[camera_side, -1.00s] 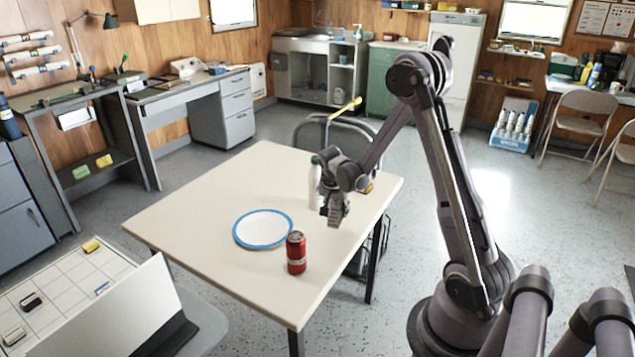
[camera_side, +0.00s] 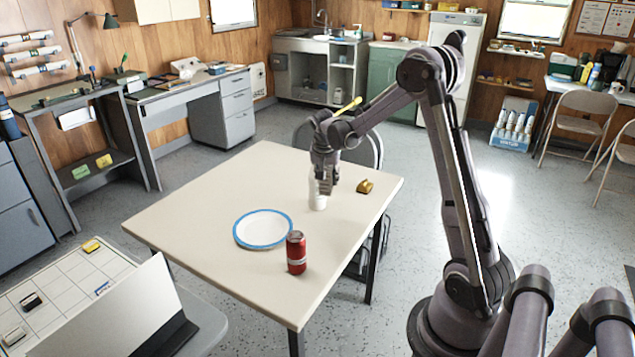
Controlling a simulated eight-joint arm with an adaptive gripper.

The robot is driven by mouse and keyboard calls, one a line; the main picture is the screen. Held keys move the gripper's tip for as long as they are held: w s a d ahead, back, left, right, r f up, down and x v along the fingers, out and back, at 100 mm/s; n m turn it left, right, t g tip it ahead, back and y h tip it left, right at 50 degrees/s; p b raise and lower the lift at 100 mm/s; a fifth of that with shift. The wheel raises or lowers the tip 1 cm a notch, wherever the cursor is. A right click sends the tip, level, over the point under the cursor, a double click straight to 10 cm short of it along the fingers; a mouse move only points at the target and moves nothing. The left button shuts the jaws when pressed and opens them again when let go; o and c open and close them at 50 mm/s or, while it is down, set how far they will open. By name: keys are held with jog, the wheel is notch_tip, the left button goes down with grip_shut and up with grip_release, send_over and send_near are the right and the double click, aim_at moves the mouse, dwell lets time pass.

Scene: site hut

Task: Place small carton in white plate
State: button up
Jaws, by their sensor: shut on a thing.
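A white upright container (camera_side: 318,202), which looks like the small carton, is at the far right part of the table. My gripper (camera_side: 324,186) is around its upper part from above, shut on it. The fingers hide most of the container, and I cannot tell whether its base touches the table. The white plate (camera_side: 263,229) with a blue rim lies flat and empty on the table, to the left of my gripper and nearer the camera.
A red can (camera_side: 296,253) stands at the plate's near right side. A small golden-brown object (camera_side: 365,187) lies right of my gripper. The left part of the cream table (camera_side: 190,215) is clear. A chair (camera_side: 365,150) stands behind the table.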

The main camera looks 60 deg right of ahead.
jog(key=w+a, duration=0.2)
jog(key=w, duration=0.5)
send_over(263, 229)
jog(key=d, duration=0.6)
jog(key=shift+n, duration=0.4)
jog(key=shift+a+f, duration=0.2)
jog(key=shift+f, duration=4.85)
jog(key=shift+f, duration=0.6)
jog(key=o, duration=1.1)
jog(key=shift+c, duration=0.2)
